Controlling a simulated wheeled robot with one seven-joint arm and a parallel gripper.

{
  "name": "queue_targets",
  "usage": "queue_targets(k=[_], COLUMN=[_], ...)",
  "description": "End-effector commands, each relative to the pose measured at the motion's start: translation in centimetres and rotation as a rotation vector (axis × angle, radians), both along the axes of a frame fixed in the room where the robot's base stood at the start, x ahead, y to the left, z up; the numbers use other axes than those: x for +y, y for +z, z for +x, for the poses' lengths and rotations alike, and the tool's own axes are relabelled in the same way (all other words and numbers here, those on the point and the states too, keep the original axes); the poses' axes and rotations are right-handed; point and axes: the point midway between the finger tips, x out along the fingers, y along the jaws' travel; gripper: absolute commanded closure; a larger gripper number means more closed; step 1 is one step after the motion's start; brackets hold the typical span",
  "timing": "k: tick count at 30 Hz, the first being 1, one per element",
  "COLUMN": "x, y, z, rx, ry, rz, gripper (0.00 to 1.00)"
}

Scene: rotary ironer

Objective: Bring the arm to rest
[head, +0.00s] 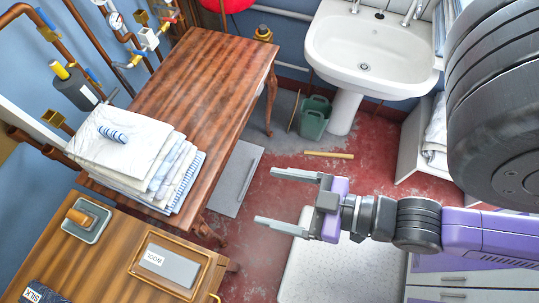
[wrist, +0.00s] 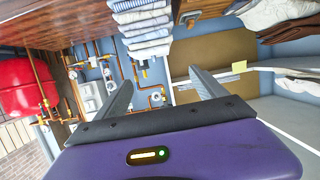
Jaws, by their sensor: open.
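My gripper (head: 290,202) is at the end of my purple and grey arm, which reaches in from the right in the head view. Its two grey fingers are spread apart with nothing between them, and they point left. It hangs over the red floor, right of the wooden tables and below the sink. In the wrist view my gripper (wrist: 160,90) also shows open and empty, with its purple body at the bottom.
A wooden table (head: 215,75) bears a stack of folded cloths (head: 130,150). A nearer wooden table (head: 110,255) holds a tray with a block labelled WOOL (head: 172,265). Pipes line the left wall.

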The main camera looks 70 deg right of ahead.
Motion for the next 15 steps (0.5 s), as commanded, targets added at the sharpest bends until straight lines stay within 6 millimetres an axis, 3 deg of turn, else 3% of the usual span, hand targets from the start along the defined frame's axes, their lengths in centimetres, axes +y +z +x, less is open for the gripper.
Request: queue_targets(k=[5, 15], x=[-0.7, -0.7], y=[1.9, 1.4], z=[-0.7, -0.7], rx=[-0.030, -0.031], ry=[-0.009, -0.009], rz=[0.013, 0.014], gripper=[0.19, 0.19])
